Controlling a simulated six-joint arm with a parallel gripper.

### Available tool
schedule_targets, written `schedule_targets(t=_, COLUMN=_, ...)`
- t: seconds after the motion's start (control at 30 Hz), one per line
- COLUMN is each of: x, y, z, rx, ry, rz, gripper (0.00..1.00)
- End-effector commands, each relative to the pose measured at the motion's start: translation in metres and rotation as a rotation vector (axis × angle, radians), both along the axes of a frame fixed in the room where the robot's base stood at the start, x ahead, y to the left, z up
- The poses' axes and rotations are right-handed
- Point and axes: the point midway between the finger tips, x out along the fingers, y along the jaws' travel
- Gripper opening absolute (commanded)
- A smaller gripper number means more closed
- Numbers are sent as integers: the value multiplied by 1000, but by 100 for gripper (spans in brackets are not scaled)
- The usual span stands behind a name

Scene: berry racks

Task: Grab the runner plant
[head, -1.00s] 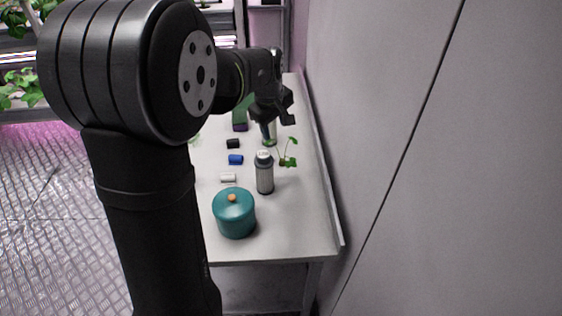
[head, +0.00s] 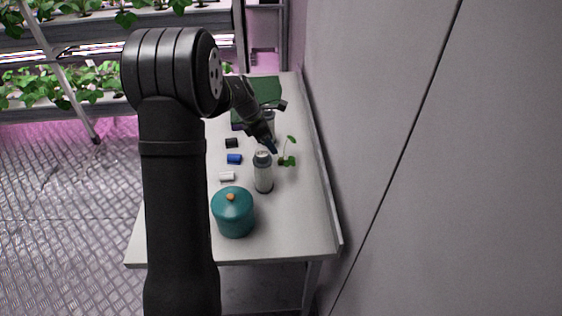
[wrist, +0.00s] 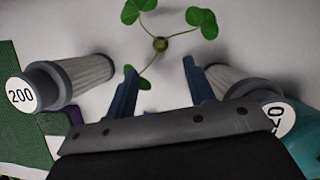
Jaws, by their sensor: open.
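The runner plant (head: 283,161) is a small plug with green leaves on thin stems. It lies on the table near the right edge in the head view. In the wrist view its brown plug (wrist: 160,44) and leaves are at the top centre, beyond my fingertips. My gripper (head: 272,147) is above the table, just left of the plant and behind a grey bottle. In the wrist view my gripper (wrist: 160,80) is open, its two blue fingers apart, with one leaf near the left finger and nothing held.
Two grey filter bottles flank my fingers, one marked 200 (wrist: 88,76) at left and another (wrist: 238,80) at right. The nearer bottle (head: 263,175) stands beside a teal lidded pot (head: 233,215). Black, blue (head: 234,159) and white small cylinders lie left. A wall runs along the right.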

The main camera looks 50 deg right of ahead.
Motion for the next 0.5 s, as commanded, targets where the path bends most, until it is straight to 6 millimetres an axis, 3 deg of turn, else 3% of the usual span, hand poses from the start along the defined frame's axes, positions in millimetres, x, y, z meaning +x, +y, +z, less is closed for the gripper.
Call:
schedule_targets(t=0.1, x=-4, y=-6, z=-17, rx=0, ry=1, rz=0, gripper=49)
schedule_targets(t=0.37, x=-7, y=-11, z=-31, rx=0, ry=0, rz=-1, gripper=49)
schedule_targets(t=0.5, x=-11, y=-16, z=-47, rx=1, ry=0, rz=-3, gripper=49)
